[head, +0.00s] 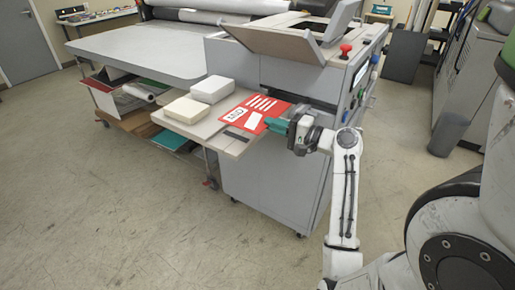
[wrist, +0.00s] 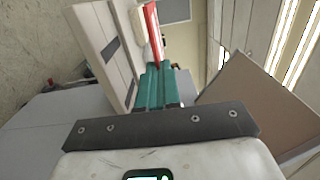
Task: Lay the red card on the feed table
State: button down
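The red card (head: 259,108) has white print and is over the right part of the beige feed table (head: 203,128), at the side of the grey machine. My gripper (head: 276,125) has teal fingers shut on the card's near right edge. In the wrist view the card (wrist: 152,30) shows nearly edge-on beyond the closed fingertips (wrist: 158,75), roughly parallel to the feed table (wrist: 95,35). A gap seems to show between card and table there; I cannot tell whether any edge touches. The card hides part of the table top.
Two pale blocks, one white (head: 212,90) and one cream (head: 190,111), stand on the feed table left of the card. The machine (head: 275,165) rises behind my gripper, with a red button (head: 346,49) on top. A large grey table (head: 140,55) lies left. Floor in front is clear.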

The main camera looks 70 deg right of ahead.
jog(key=w+a+f, duration=0.2)
jog(key=w+f, duration=0.1)
jog(key=f, duration=0.5)
jog(key=shift+w+a+f, duration=0.25)
jog(key=shift+w+f, duration=0.05)
jog(key=c, duration=1.8)
grip_release()
jog(key=shift+f, duration=0.2)
jog(key=o, duration=0.4)
jog(key=shift+o, duration=0.2)
